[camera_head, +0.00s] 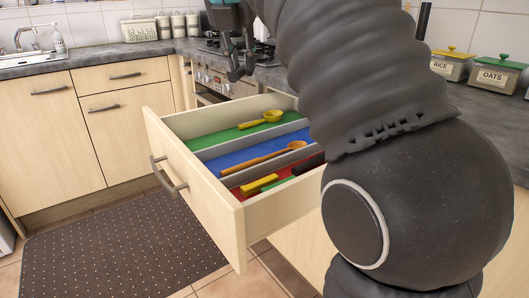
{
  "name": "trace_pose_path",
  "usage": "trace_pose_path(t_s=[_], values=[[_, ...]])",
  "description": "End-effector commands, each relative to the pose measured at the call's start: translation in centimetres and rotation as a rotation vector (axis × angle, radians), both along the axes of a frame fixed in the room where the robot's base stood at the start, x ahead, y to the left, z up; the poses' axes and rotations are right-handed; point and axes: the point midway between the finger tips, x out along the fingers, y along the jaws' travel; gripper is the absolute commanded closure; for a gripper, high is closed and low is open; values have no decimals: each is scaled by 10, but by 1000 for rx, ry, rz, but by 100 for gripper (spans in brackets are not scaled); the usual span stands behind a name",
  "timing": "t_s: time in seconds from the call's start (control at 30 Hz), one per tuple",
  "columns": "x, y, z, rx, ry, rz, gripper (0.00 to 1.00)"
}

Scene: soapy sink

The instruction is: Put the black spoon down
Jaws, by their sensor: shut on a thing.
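My gripper (238,68) is at the top middle, above and behind the open drawer (204,200), pointing down. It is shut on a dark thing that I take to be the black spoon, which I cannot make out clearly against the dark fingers. The drawer has a green, a blue and a red lengthwise compartment. A yellow ladle (262,119) lies in the green one and a wooden spoon (262,158) in the blue one. The red one holds a yellow-handled item (259,185), a green-handled item (277,184) and a dark item (309,164), partly hidden by my arm.
My arm hides the right of the drawer and part of the counter. A stove (213,79) is behind the drawer. Canisters marked RICE (450,68) and OATS (494,76) stand on the right counter. A sink (38,60) is at the far left. The left cabinets are shut.

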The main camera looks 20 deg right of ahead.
Motion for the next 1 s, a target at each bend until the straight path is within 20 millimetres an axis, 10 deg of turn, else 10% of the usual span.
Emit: trace_pose_path(t_s=[0.4, 1.0], values=[[78, 16, -108, -5, 5, -606, 100], [88, 19, -188, -3, 1, -721, 100]])
